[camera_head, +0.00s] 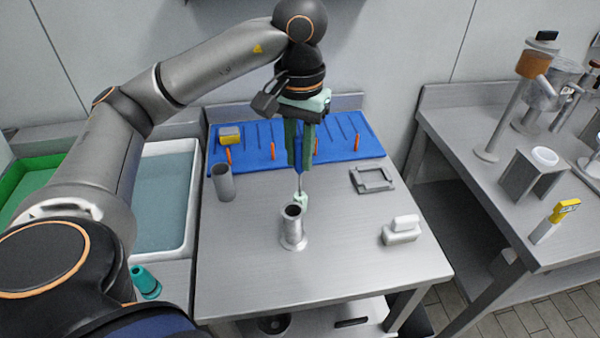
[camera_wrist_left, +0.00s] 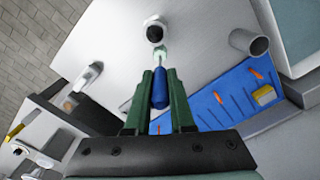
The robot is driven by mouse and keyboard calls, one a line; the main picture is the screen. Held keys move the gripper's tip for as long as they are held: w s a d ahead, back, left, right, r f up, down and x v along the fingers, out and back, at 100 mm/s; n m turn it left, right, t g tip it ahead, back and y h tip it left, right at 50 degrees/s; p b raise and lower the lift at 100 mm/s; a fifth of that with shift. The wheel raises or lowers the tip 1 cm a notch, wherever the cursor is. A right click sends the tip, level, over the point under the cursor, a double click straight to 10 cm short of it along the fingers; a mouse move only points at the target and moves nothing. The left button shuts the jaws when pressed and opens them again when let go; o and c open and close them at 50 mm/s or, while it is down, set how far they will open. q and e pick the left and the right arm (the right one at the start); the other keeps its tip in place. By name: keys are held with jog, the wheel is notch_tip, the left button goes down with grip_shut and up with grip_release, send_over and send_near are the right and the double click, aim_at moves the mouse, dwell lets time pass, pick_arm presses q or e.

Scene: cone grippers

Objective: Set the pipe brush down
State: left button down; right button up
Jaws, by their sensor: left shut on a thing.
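The pipe brush (camera_head: 299,201) hangs upright from my left gripper (camera_head: 299,167), its pale green head downward on a thin shaft. In the left wrist view its blue handle (camera_wrist_left: 160,90) sits between the green fingers, which are shut on it. I cannot tell whether the head touches the table. My right gripper is not in view.
A blue mat (camera_head: 350,145) with dark slots, orange pieces and a yellow block (camera_head: 229,134) lies along the back. A grey cylinder (camera_head: 223,183) stands left, a grey frame (camera_head: 372,180) and white block (camera_head: 401,231) right. The front of the table is clear.

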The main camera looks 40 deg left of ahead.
aim_at(300, 171)
pick_arm(q)
jog(key=shift+f, duration=2.05)
jog(key=shift+f+b, duration=0.1)
jog(key=shift+b, duration=0.2)
jog(key=shift+f, duration=0.15)
jog(key=c, duration=0.8)
grip_release()
jog(key=shift+o, duration=0.2)
